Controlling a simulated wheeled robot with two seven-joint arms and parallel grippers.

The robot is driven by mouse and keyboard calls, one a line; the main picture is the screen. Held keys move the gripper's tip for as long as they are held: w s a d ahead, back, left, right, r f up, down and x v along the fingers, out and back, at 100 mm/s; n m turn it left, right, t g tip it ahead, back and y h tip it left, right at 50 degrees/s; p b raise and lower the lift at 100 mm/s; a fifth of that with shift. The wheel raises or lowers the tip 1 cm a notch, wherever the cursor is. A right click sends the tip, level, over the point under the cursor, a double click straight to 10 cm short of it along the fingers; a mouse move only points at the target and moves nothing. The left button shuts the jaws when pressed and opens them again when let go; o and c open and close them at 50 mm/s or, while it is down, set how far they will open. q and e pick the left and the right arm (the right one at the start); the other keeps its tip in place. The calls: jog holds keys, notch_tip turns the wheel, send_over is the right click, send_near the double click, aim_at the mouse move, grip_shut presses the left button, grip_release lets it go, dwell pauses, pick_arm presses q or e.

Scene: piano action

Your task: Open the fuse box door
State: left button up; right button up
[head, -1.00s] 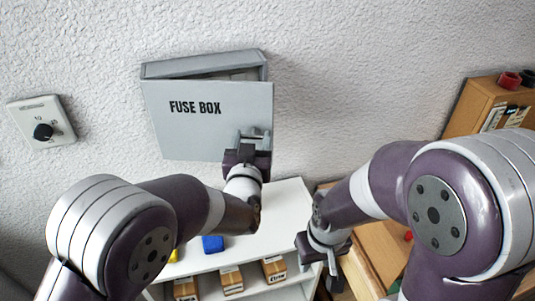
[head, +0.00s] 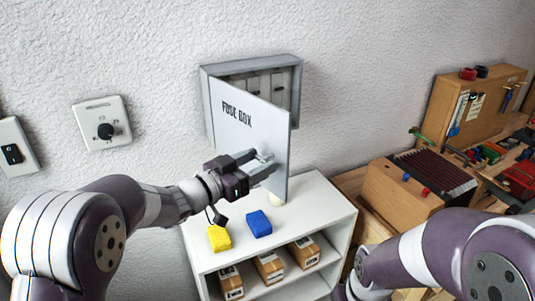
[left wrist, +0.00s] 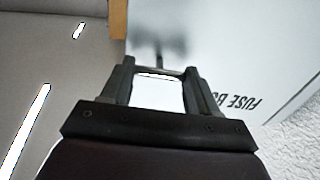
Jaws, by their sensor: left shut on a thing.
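The grey fuse box (head: 205,95) hangs on the white textured wall in the head view. Its door (head: 235,125), lettered FUSE BOX, is hinged on the left and stands swung well out from the box, with several light modules (head: 265,85) showing inside. My left gripper (head: 262,165) is shut on the door handle (head: 264,156) near the door's lower free edge.
Below the box stands a white shelf (head: 310,205) with a yellow block (head: 219,238) and a blue block (head: 259,223) on top and small boxes inside. A cluttered wooden workbench (head: 350,185) is at right.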

pick_arm(q)
jog(key=s+a+m+g+h+p, duration=0.2)
jog(key=a+m+g+h+p, duration=0.1)
jog(key=a, duration=0.5)
jog(key=shift+s+r+m+g, duration=0.2)
jog(key=shift+m+g, duration=0.4)
jog(key=shift+g, duration=0.5)
jog(key=o, duration=1.5)
jog(key=shift+f, duration=0.1)
